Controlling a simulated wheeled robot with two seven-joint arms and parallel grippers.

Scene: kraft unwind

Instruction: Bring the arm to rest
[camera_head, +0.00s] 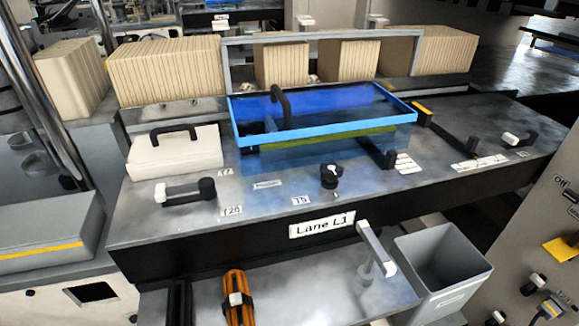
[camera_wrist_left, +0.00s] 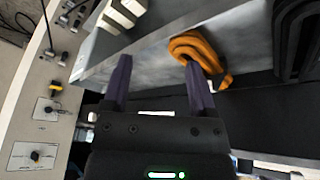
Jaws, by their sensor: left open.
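My left gripper (camera_wrist_left: 158,62) shows in the left wrist view, with its two dark purple fingers spread apart and nothing visible between them. An orange looped object (camera_wrist_left: 202,52) lies past the tip of its right finger; I cannot tell whether they touch. Neither of my grippers shows in the head view, and my right gripper is in no view.
The Lane L1 bench (camera_head: 240,225) carries a blue-rimmed clear box (camera_head: 330,135), a white lidded block (camera_head: 174,150) with a black handle, and several small handles and knobs. A grey bin (camera_head: 465,285) stands at lower right beside a control panel (camera_head: 550,240). Tan stacks (camera_head: 170,72) line the back.

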